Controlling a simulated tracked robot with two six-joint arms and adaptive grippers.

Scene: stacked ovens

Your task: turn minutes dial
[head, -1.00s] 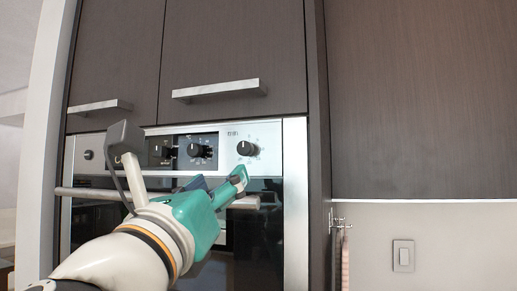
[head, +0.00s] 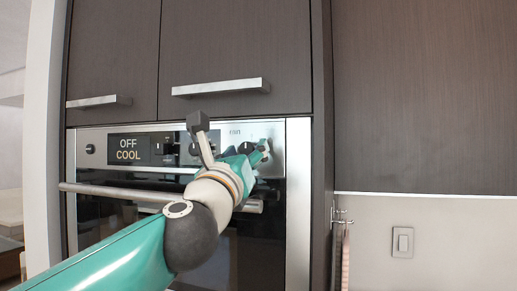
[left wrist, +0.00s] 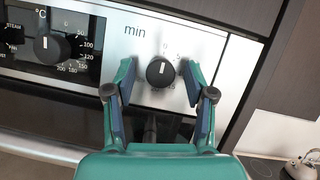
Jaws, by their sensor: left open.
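The minutes dial (left wrist: 160,71) is a round black knob under the "min" label on the silver oven panel (left wrist: 200,38). A white mark on it points nearly straight up in the left wrist view. My left gripper (left wrist: 158,82) is open, with one finger on each side of the dial. A gap shows on both sides, so the fingers look apart from it. In the head view my left gripper (head: 264,152) is at the right end of the panel and partly hides the dial. My right gripper is not in view.
A second black dial (left wrist: 50,47), marked °C, is left of the minutes dial. A display (head: 128,148) reads "OFF COOL". The oven handle (head: 120,193) runs below the panel. A cabinet handle (head: 220,88) is above. A wall switch (head: 403,242) is at right.

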